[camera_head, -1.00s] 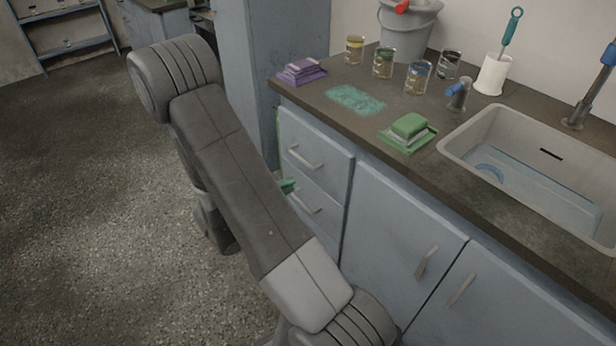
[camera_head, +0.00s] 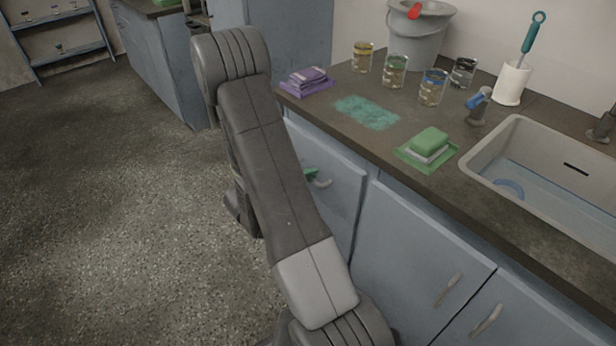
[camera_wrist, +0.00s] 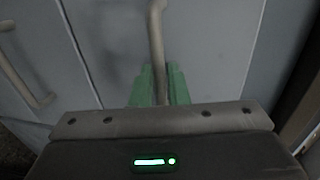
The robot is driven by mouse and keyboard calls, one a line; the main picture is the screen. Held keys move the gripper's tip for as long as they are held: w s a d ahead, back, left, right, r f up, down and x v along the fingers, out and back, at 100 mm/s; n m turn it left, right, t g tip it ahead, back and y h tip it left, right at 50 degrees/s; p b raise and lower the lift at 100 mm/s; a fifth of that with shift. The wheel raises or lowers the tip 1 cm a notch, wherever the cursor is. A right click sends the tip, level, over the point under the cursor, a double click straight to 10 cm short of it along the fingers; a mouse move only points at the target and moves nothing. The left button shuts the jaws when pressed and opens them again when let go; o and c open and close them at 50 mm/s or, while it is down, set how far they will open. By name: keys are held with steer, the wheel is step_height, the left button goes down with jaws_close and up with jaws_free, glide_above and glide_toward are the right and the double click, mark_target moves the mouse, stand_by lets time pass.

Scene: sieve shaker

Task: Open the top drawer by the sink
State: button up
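The top drawer (camera_head: 343,195) is a blue-grey front below the counter, left of the sink (camera_head: 475,168), partly behind my arm. It looks shut or nearly so. Its pale bar handle (camera_head: 323,183) shows beside my green fingertips (camera_head: 311,173). In the wrist view the handle (camera_wrist: 157,40) runs up from between the two green fingers of my gripper (camera_wrist: 160,85). The fingers sit close on both sides of it and appear shut on it. Their very tips are hard to make out. Another handle (camera_wrist: 22,68) lies across a seam to the left.
The counter (camera_head: 365,150) holds a green sponge (camera_head: 430,140), purple cloths (camera_head: 308,78), several glass beakers (camera_head: 396,70) and a grey bucket (camera_head: 418,35). Cabinet doors (camera_head: 420,260) stand right of the drawer. The speckled floor (camera_head: 130,220) at left is clear.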

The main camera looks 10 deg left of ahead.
jaws_close()
steer(key=f+p+v, duration=0.2)
steer(key=p+v, duration=0.1)
steer(key=v, duration=0.8)
steer(key=f+p+v, duration=0.2)
steer(key=p+v, duration=0.1)
steer(key=v, duration=0.8)
steer(key=s+f+p+v, duration=0.1)
steer(key=p+v, duration=0.3)
steer(key=v, duration=0.7)
steer(key=shift+s+a+f, duration=0.3)
steer(key=shift+a+f, duration=0.2)
steer(key=shift+f, duration=0.2)
jaws_free()
